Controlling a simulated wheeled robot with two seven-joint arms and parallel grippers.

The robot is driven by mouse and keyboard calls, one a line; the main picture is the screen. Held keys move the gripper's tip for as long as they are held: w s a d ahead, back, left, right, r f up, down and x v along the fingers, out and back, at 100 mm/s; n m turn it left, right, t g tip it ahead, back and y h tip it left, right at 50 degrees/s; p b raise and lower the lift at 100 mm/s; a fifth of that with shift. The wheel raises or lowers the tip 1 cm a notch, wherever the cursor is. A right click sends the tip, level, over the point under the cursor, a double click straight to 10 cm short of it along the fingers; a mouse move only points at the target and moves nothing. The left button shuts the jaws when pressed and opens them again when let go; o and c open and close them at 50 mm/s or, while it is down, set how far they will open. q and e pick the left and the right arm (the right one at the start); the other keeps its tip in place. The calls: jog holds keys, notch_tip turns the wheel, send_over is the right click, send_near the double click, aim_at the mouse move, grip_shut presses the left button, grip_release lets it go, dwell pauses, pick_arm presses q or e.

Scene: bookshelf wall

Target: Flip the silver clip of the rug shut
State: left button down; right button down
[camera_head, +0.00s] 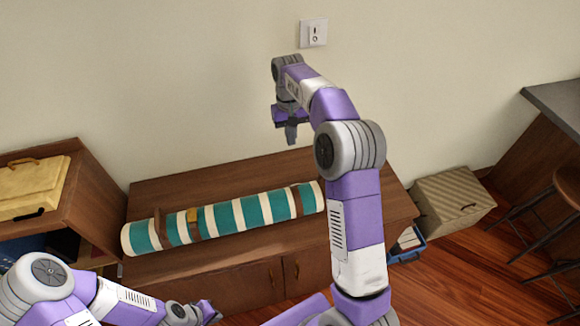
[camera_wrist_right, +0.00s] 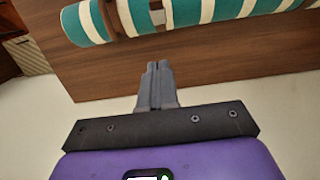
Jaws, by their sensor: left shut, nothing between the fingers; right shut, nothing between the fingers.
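The rolled rug (camera_head: 240,215), striped teal and cream, lies along the top of a brown cabinet. A brown strap (camera_head: 297,200) is near its right end in the head view. In the right wrist view, a small silver clip (camera_wrist_right: 157,14) shows beside a brown strap (camera_wrist_right: 137,16) on the rug (camera_wrist_right: 215,10). Whether the clip is open or shut is unclear. A gold clip (camera_head: 193,220) sits nearer the rug's left end. My right gripper (camera_head: 291,138) is shut and empty, above the cabinet's back, apart from the rug. My left gripper (camera_head: 213,314) is shut and empty, low in front of the cabinet.
The brown cabinet (camera_head: 240,258) has bare top before and behind the rug. A shelf with a yellow case (camera_head: 35,188) stands at left. The wall is behind, with a switch (camera_head: 313,33).

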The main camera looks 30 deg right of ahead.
jog(key=shift+f, duration=0.15)
jog(key=b, duration=0.2)
send_near(294, 185)
notch_tip(294, 185, down, 6)
jog(key=w+d, duration=0.1)
jog(key=w, duration=0.1)
jog(key=shift+s+a+f, duration=0.1)
jog(key=shift+s+f, duration=0.2)
jog(key=shift+s, duration=0.4)
jog(key=shift+b, duration=0.3)
